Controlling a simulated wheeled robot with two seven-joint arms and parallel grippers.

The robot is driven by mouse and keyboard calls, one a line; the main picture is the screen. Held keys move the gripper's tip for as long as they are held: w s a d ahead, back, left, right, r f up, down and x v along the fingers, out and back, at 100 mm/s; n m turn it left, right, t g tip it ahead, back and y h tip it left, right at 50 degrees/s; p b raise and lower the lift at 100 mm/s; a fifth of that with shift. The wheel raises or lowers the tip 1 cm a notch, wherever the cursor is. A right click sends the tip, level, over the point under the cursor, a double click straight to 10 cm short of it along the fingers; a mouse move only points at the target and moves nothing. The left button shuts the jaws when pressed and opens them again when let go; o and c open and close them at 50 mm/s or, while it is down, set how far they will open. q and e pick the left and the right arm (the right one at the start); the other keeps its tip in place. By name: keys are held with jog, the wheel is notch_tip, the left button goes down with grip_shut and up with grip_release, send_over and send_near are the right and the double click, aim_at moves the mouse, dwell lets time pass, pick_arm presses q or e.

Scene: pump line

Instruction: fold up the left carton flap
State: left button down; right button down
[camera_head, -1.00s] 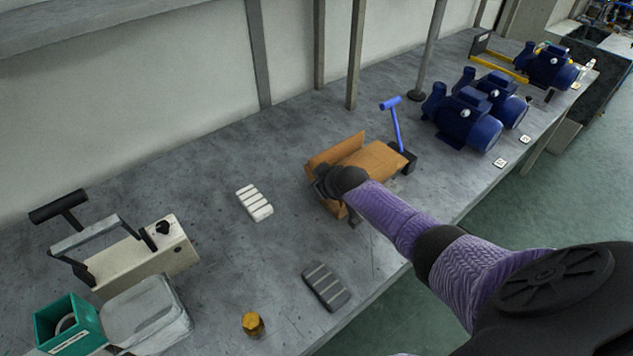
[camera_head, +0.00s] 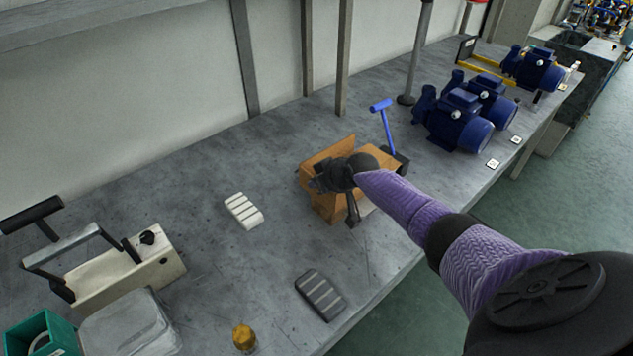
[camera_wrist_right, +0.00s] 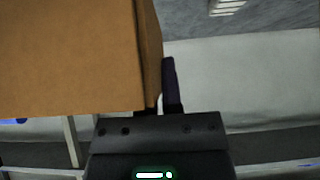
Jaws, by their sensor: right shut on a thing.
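The carton (camera_head: 322,203) is brown cardboard and stands on the grey workbench. A flap or panel (camera_head: 332,153) stands up along its far side. My right gripper (camera_head: 328,180) is at the carton, and its hand and wrist hide much of the top. In the right wrist view a large brown cardboard face (camera_wrist_right: 75,55) fills the upper left. The dark finger of my right gripper (camera_wrist_right: 160,85) lies along its right edge. The gripper is shut on cardboard; which flap it is cannot be told for certain. My left gripper is not in view.
A blue T-handled tool (camera_head: 386,125) stands just behind the carton. Blue pumps (camera_head: 458,122) stand to the right.

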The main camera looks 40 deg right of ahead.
jog(key=c, duration=0.8)
grip_release()
jog(key=shift+s+r+p, duration=0.2)
jog(key=shift+p, duration=0.1)
jog(key=p+v, duration=0.5)
jog(key=v, duration=0.4)
jog(key=shift+s, duration=0.15)
jog(key=shift+r, duration=0.1)
